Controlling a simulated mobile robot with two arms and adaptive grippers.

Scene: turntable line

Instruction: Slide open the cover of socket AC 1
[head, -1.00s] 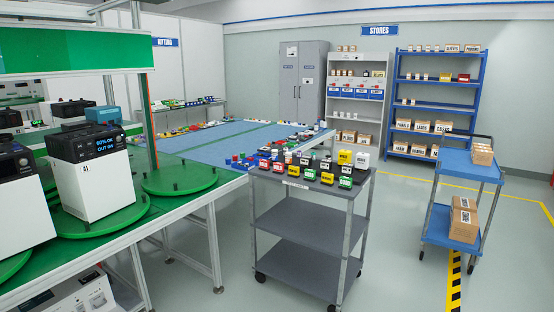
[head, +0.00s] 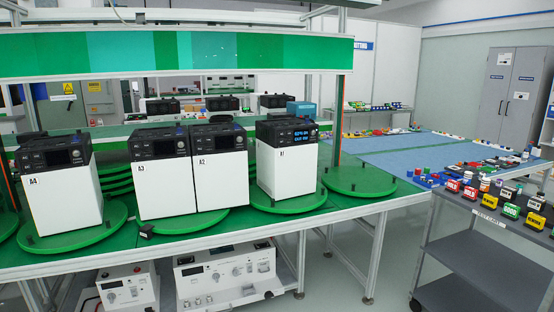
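Several white units with black tops stand on green turntables on the workbench. The unit marked A1 (head: 282,175) is at the right of the row and its display is lit blue. The unit marked A2 (head: 221,178) and the unit marked A3 (head: 163,184) stand side by side on one turntable. The unit marked A4 (head: 64,199) is at the left. Display panels and knobs face me. I cannot make out a socket marked AC 1 or its cover on any unit. Neither of my grippers is in view.
The green-topped workbench (head: 340,207) runs across the front, with an empty turntable (head: 359,181) at its right end. White instruments (head: 225,277) sit below. A grey cart (head: 455,295) with coloured blocks stands at the right. A blue-topped table (head: 400,150) lies behind it.

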